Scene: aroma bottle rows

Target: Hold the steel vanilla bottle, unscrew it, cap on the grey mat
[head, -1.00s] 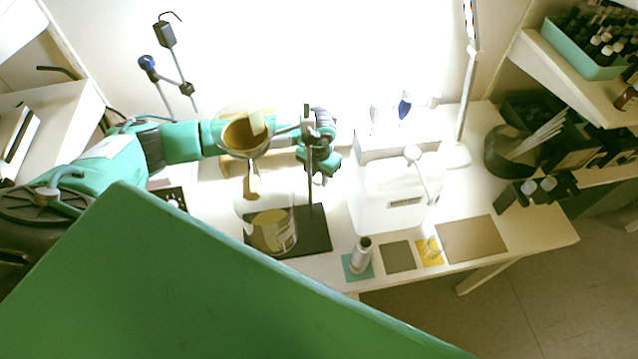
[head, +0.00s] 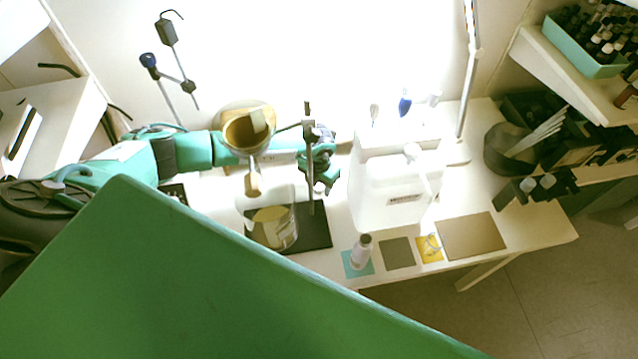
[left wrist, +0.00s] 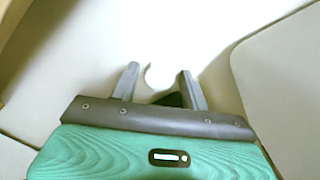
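A small steel-grey bottle (head: 361,254) stands upright on a teal mat (head: 352,271) at the table's front edge; its label cannot be read. The grey mat (head: 398,254) lies bare just right of it. My left gripper (head: 321,186) is behind and left of the bottle, apart from it, beside the lab stand. In the left wrist view the left gripper's fingers (left wrist: 159,76) are spread. A pale round shape (left wrist: 161,75) shows between or beyond the fingertips; glare hides what it is. My right gripper is not in view.
A stand with a funnel (head: 248,134) and a glass beaker (head: 270,222) on a dark base (head: 318,240) is close to my left arm. A yellow mat (head: 429,248) and a brown mat (head: 472,236) lie further right.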

